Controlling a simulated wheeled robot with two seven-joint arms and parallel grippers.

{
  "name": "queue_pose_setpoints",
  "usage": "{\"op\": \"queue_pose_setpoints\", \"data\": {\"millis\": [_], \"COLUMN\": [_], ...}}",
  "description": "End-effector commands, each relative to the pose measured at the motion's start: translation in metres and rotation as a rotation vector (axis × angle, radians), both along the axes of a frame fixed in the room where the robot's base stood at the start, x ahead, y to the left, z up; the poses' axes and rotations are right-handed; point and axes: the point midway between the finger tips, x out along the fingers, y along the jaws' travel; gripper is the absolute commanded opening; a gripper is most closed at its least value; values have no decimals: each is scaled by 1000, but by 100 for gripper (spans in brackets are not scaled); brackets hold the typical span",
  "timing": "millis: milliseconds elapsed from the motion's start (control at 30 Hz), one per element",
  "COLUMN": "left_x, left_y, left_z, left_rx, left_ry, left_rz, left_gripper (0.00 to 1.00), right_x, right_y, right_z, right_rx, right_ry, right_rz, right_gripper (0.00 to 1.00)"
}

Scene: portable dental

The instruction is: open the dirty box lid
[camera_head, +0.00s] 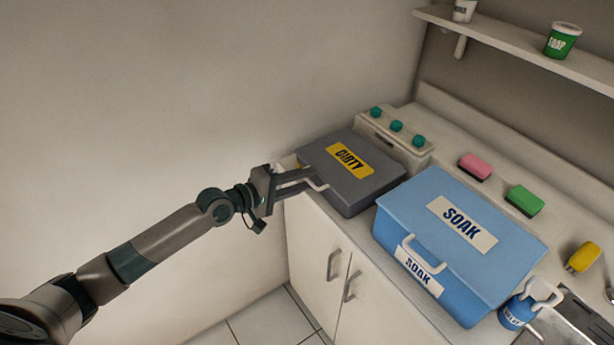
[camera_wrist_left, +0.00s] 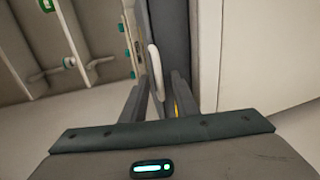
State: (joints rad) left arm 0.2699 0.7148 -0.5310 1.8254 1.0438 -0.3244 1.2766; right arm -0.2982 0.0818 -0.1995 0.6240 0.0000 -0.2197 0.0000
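The dirty box (camera_head: 330,180) is dark grey with a yellow "DIRTY" label on its lid (camera_head: 376,182). It sits on the counter at the left end, and its lid is down. A pale handle (camera_head: 319,186) is on its near left side; it also shows in the left wrist view (camera_wrist_left: 154,70). My left gripper (camera_head: 305,180) is at this side of the box. In the left wrist view its two fingers (camera_wrist_left: 163,92) are apart, with the handle's end in the gap between them. I cannot tell whether they touch it. My right gripper is not in view.
A blue soak box (camera_head: 400,213) stands right of the dirty box, close to it. Behind is a pale unit with teal knobs (camera_head: 397,127). Cabinet doors (camera_head: 318,260) are below the counter.

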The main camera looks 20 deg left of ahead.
Motion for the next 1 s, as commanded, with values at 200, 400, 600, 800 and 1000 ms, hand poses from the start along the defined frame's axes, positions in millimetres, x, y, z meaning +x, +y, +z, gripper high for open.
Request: {"op": "queue_pose_setpoints", "data": {"millis": [200, 400, 600, 800, 1000], "left_x": [8, 9, 8, 8, 9], "left_y": [-7, -7, -7, -7, -7], "left_z": [-2, -3, -3, -4, 2], "left_rx": [0, 0, 0, 2, 2], "left_ry": [0, 0, 1, 4, 6], "left_rz": [0, -1, -1, -1, -1], "left_gripper": [27, 27, 0, 0, 0], "right_x": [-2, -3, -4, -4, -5], "right_y": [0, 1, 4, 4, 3], "right_z": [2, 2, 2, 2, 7], "right_rx": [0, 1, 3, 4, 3], "right_ry": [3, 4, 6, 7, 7], "right_rz": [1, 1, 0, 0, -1], "right_gripper": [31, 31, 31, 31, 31]}}
